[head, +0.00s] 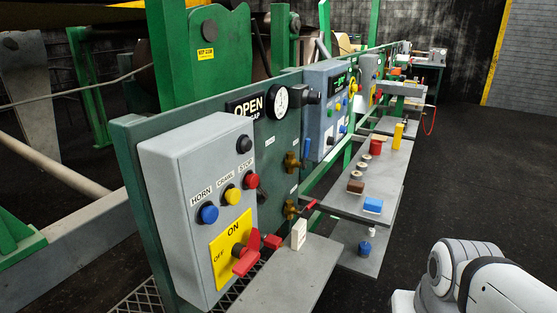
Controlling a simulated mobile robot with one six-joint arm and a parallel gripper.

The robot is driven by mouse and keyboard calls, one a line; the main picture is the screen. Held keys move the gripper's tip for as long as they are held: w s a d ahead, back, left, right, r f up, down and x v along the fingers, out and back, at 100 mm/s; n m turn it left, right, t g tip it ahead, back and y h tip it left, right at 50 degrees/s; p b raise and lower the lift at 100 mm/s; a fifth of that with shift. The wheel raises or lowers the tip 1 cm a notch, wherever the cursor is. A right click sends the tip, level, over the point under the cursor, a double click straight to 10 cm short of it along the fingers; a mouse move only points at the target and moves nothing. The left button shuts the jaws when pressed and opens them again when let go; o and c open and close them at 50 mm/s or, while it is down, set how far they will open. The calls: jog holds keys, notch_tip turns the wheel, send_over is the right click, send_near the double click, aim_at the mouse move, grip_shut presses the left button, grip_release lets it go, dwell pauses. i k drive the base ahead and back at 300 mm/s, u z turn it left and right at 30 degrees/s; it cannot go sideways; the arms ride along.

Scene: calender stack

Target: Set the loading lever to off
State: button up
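No label reading "loading lever" is legible. A grey control box (196,200) fills the near left, with a yellow ON/OFF plate (222,262) and a red rotary handle (247,260) on it. A small dark lever (262,192) sits on the green panel just right of that box. A red handle (309,207) stands out beside brass valve fittings (291,209) further right. I cannot tell which of these is the loading lever, and labels beside them are too small to read. My white and grey arm shows at the lower right; its gripper is not in view.
Blue, yellow and red buttons sit above the yellow plate. An OPEN sign (250,106) and a round gauge (277,101) are above the panel. Grey shelves (291,277) jut out in front, one bearing a white block (298,234). The dark floor (460,180) at right is clear.

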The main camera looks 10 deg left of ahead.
aim_at(259, 187)
jog(key=u, duration=0.1)
jog(key=i, duration=0.55)
jog(key=u, duration=0.5)
jog(key=k, duration=0.65)
jog(key=u, duration=0.25)
jog(key=i, duration=0.65)
jog(key=z, duration=0.15)
